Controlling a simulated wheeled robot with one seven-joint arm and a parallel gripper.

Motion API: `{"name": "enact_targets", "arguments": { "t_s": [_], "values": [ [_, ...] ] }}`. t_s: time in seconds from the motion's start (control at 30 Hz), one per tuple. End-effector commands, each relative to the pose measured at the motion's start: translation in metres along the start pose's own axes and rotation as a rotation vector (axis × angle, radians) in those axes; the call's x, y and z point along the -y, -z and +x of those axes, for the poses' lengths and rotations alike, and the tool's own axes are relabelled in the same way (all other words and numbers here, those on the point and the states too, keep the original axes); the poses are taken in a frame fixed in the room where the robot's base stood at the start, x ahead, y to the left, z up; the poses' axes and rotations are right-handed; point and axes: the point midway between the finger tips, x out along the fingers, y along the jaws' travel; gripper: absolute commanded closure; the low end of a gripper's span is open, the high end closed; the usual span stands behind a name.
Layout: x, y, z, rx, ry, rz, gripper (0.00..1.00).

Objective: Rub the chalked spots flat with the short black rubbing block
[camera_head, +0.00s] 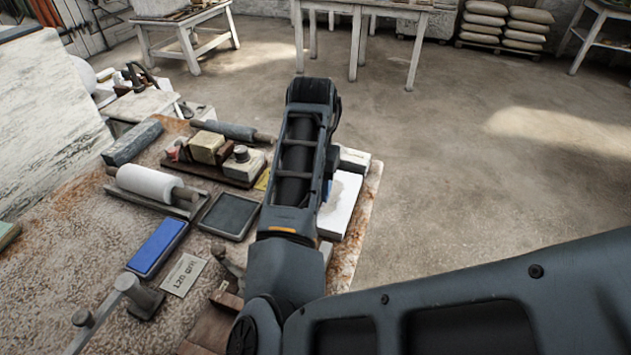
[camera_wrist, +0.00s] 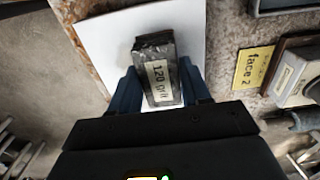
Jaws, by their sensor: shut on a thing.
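A short black block (camera_wrist: 152,52) with a pale label reading "120 grit" is between the blue fingers of my gripper (camera_wrist: 159,84) in the wrist view. My gripper is shut on it. A white sheet or board (camera_wrist: 95,32) lies below the block; I cannot tell whether they touch. In the head view the white board (camera_head: 341,205) shows at the right edge of the stone-like table, partly behind my arm. My gripper and the block are hidden there. A white rounded form (camera_head: 83,73) shows at the far left. I see no chalked spots in either view.
The table (camera_head: 60,240) holds a white roller (camera_head: 149,184), a dark tray (camera_head: 229,216), a blue slab (camera_head: 157,247), a grey block (camera_head: 132,142) and a wooden tray of blocks. A yellow "face 2" card (camera_wrist: 254,68) lies right of my gripper. Open floor (camera_head: 450,150) is to the right.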

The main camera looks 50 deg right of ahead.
Motion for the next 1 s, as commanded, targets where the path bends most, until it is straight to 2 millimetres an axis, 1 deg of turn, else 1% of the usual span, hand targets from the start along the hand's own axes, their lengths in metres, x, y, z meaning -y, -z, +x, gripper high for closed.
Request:
{"name": "enact_targets", "arguments": {
  "t_s": [0.27, 0.5, 0.6, 0.77, 1.0],
  "values": [
    [0.0, -0.009, 0.0, -0.001, 0.001, -0.001, 0.98],
    [0.0, -0.024, 0.001, -0.002, 0.001, -0.002, 0.98],
    [0.0, -0.027, 0.001, -0.001, 0.0, -0.001, 0.98],
    [-0.001, -0.023, 0.001, 0.0, 0.0, 0.001, 0.98],
    [-0.001, -0.008, -0.001, 0.001, 0.0, 0.001, 0.98]
  ]
}}
